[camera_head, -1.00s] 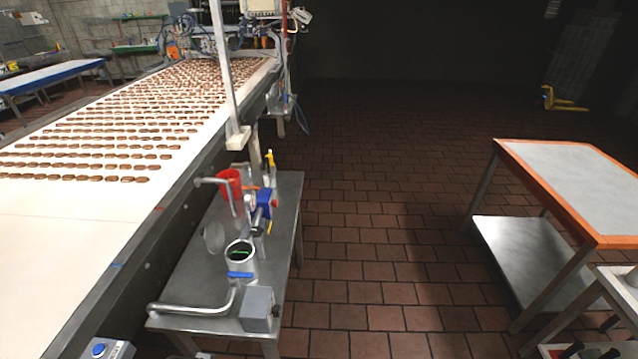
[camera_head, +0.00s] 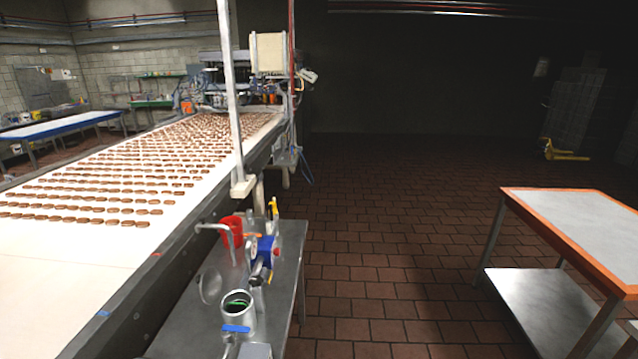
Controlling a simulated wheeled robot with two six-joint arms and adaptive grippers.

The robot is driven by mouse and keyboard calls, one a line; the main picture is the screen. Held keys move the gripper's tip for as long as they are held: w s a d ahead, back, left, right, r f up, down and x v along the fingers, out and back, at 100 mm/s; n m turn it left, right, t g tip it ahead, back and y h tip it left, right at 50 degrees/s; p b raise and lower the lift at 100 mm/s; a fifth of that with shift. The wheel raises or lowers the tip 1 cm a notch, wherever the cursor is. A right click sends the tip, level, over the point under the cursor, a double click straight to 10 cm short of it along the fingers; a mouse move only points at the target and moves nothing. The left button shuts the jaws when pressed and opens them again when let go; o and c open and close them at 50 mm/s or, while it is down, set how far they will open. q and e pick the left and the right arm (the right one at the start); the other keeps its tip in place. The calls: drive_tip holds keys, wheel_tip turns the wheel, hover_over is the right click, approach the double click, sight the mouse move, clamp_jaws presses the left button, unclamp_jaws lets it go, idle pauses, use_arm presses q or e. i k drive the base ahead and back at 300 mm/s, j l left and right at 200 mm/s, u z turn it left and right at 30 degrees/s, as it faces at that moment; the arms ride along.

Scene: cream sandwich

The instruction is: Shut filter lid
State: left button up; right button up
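The filter (camera_head: 238,311) is an upright metal cylinder on the steel side table, with an open top and something green inside. A round, pale disc (camera_head: 210,286) stands tilted up at its left and looks like the filter lid, swung open. A blue handle (camera_head: 236,329) sits on the filter's front. Neither of my grippers shows in the head view.
The steel table (camera_head: 288,240) stands beside the conveyor (camera_head: 60,250), which carries rows of brown cookies. A red cup (camera_head: 232,230) and a blue valve (camera_head: 266,249) are behind the filter. An orange-edged table (camera_head: 570,215) stands right. Tiled floor between is clear.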

sight(209, 282)
drive_tip(key=k+l+u, duration=0.1)
drive_tip(key=k, duration=0.4)
drive_tip(key=u, duration=2)
